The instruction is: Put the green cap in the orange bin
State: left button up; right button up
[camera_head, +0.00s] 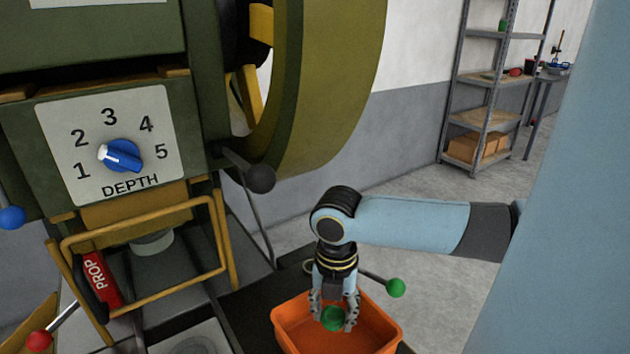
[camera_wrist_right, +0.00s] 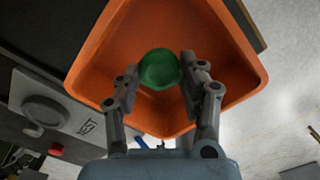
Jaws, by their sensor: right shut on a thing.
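The green cap (camera_head: 333,319) is round and sits between the fingers of my right gripper (camera_head: 334,310). My right gripper points down and is shut on the cap, over the orange bin (camera_head: 290,322). In the right wrist view the green cap (camera_wrist_right: 159,69) shows between the fingertips of the right gripper (camera_wrist_right: 160,80), with the orange bin (camera_wrist_right: 120,52) around it. I cannot tell how far the cap is above the bin floor. The bin looks empty otherwise. My left gripper is not in view.
A green machine with a depth dial (camera_head: 120,155) stands at the left, with a yellow frame (camera_head: 140,222) and a red PROP piece (camera_head: 101,282). A rod with a green ball (camera_head: 395,288) is close beside my right gripper. Shelves (camera_head: 490,90) stand far back.

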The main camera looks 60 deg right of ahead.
aim_at(324, 335)
jog(key=shift+w+f, duration=0.55)
jog(key=shift+w, duration=0.25)
jog(key=shift+f, duration=2)
jog(key=shift+f+b, duration=0.1)
jog(key=shift+b, duration=0.2)
jog(key=o, duration=1.1)
notch_tip(324, 335, up, 12)
jog(key=shift+r+p, duration=0.15)
jog(key=shift+p, duration=0.6)
